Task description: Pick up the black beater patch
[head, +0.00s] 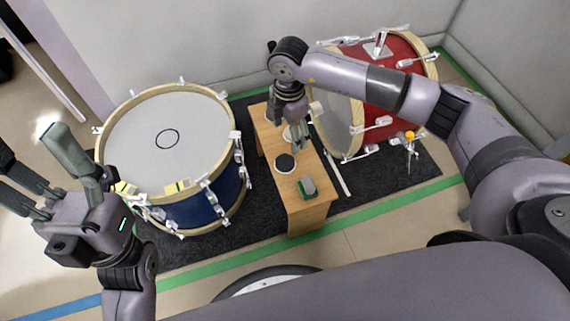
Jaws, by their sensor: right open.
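The black beater patch (285,163) looks like a round black disc with a pale rim. It lies flat on the small wooden table (309,215), near its left edge. My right gripper (300,138) points down over the table, just behind the patch and slightly to its right. It is open, with nothing seen between its fingers; whether it touches the table I cannot tell. My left gripper (32,150) is at the left, fingers spread and empty, away from the table.
A green and grey block (307,187) lies in front of the patch. A pale round item (289,134), partly hidden, is by the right gripper. A blue drum (165,140) stands left of the table, a red drum (390,85) behind right. The dark mat (395,180) has bare room at right.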

